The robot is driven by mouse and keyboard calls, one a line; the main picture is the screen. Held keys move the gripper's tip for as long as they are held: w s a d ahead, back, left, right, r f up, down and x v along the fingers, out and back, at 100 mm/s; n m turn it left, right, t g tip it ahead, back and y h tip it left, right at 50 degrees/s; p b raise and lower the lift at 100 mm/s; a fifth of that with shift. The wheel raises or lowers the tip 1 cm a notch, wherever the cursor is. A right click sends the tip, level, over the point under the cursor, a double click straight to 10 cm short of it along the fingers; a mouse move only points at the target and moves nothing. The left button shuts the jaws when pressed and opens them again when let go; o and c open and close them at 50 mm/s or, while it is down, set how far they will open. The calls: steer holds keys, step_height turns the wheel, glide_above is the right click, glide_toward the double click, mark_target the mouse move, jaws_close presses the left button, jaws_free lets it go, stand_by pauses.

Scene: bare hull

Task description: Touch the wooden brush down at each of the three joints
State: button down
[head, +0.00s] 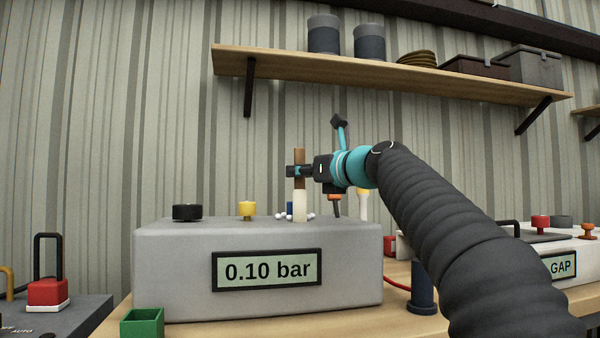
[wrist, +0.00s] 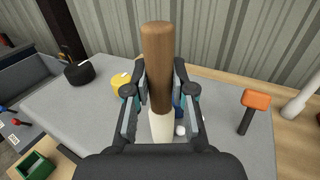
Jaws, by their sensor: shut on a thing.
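My gripper (head: 299,170) is shut on the wooden brush (head: 299,155) and holds it upright, pale end down, over the grey box (head: 170,260). In the wrist view the brush (wrist: 157,45) stands between the fingers. Its pale tip (head: 300,206) is at or just above the box top; I cannot tell if it touches. Behind the tip is a blue fitting (head: 290,209), partly hidden, with several small white balls (head: 310,216) around it. A yellow fitting (head: 247,209) and a black round fitting (head: 187,212) stand left on the box top. I cannot tell which fittings are the joints.
The box's display (head: 267,270) reads 0.10 bar. An orange-topped piece (wrist: 256,99) and a pale cylinder (wrist: 300,99) stand to the right. A green bin (head: 142,323) is in front at left. A shelf (head: 400,77) hangs above, behind the arm.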

mark_target(301, 149)
steer(key=shift+r+p, duration=2.45)
steer(key=shift+p, duration=0.25)
steer(key=shift+r+p, duration=0.3)
steer(key=shift+r, duration=0.8)
